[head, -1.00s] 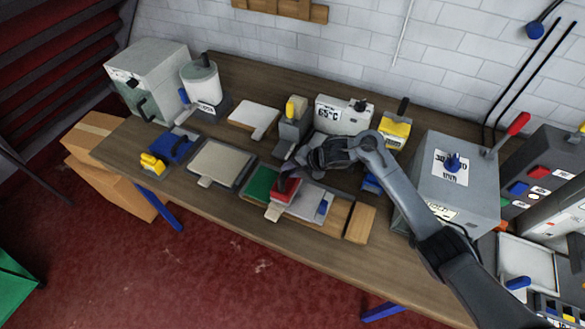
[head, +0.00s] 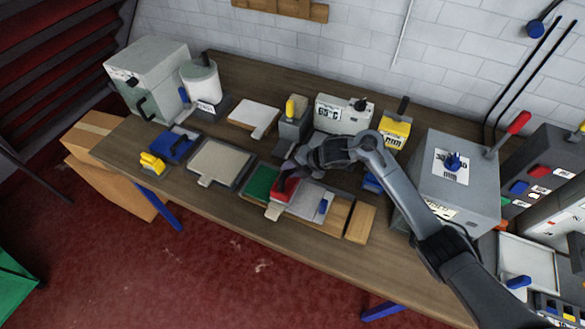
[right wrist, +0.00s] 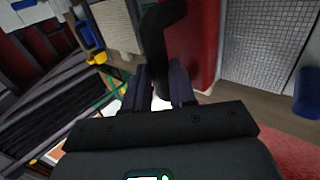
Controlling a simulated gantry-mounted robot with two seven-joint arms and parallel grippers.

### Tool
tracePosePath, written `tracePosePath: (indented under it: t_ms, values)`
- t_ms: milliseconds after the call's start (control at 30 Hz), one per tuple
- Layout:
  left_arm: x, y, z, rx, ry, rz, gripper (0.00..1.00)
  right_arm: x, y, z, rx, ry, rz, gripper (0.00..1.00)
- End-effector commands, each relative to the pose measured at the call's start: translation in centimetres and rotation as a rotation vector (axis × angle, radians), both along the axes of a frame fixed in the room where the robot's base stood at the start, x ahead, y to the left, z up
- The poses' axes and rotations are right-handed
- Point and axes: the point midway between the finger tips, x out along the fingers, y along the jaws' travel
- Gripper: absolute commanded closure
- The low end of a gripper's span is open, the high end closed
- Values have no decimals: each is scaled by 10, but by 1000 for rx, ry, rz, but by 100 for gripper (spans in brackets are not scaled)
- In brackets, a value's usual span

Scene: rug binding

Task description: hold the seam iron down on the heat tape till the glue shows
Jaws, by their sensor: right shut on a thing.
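The seam iron (head: 284,190), a red block with a dark handle, rests over the join between a green piece (head: 262,182) and a grey piece (head: 310,203) on a wooden board. A pale tape end (head: 273,211) sticks out at its front; the rest of the tape is hidden under the iron. My right gripper (head: 291,174) is shut on the handle from above. In the right wrist view the dark handle (right wrist: 156,38) stands between the fingers, beside the red body (right wrist: 196,40). No glue can be made out. My left gripper is not in view.
A beige panel (head: 218,162) and a blue tool (head: 178,145) lie to the left. A box marked 65°C (head: 342,115) stands behind. A large grey box with a red lever (head: 455,185) is close to my right arm. A wooden block (head: 360,223) lies right of the board.

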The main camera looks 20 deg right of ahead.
Motion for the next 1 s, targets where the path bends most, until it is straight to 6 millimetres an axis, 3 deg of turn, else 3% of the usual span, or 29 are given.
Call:
tracePosePath:
  t_ms: [1000]
  values:
    - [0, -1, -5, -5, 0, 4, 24, 2, 0, -4, 2, -6, -1, 100]
